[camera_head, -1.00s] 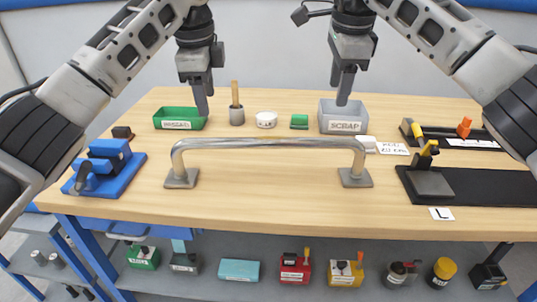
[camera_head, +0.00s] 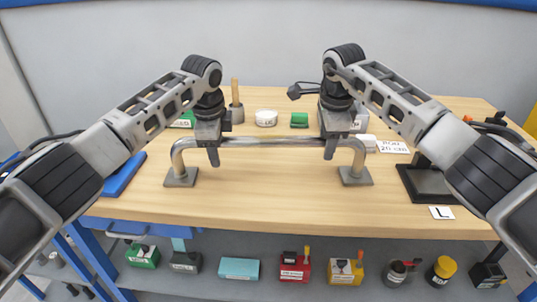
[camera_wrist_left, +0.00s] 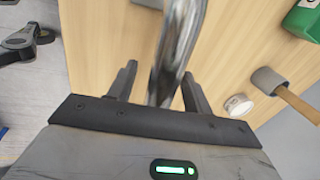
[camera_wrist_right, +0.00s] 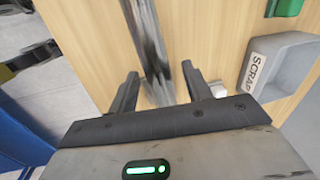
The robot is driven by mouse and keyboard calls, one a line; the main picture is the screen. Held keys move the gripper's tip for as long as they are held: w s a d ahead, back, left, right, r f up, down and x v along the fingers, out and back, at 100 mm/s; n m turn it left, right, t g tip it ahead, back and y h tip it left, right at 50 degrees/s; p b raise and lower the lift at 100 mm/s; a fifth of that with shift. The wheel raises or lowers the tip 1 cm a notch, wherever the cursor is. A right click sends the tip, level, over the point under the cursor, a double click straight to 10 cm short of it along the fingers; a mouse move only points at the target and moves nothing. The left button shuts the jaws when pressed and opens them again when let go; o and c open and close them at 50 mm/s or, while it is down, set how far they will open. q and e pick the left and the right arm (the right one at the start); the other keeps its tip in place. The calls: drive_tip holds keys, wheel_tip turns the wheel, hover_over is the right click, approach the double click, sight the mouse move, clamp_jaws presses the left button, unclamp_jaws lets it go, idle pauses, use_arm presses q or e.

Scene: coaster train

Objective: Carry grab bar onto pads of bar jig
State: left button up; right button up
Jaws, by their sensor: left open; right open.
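The grab bar (camera_head: 270,142) is a shiny metal rail with a square foot at each end, standing upright on the table. My left gripper (camera_head: 213,158) is open at the bar's left part; in the left wrist view the bar (camera_wrist_left: 177,50) runs between its fingers (camera_wrist_left: 157,88). My right gripper (camera_head: 330,150) is open at the bar's right part; in the right wrist view the bar (camera_wrist_right: 150,45) runs between its fingers (camera_wrist_right: 160,92). The black base of a fixture, perhaps the bar jig (camera_head: 425,184), is at the right, largely hidden by my right arm.
A white card marked L (camera_head: 441,213) lies at the front right. A blue fixture (camera_head: 122,178) is at the left. The table's front middle is clear.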

use_arm(q)
drive_tip(key=shift+f, duration=0.3)
use_arm(e)
drive_tip(key=shift+f, duration=0.3)
use_arm(q)
clamp_jaws()
use_arm(e)
clamp_jaws()
idle(0.7)
use_arm(q)
drive_tip(key=shift+w+r, duration=0.2)
drive_tip(key=shift+r, duration=0.05)
use_arm(e)
drive_tip(key=shift+w+r, duration=0.15)
drive_tip(key=shift+r, duration=0.15)
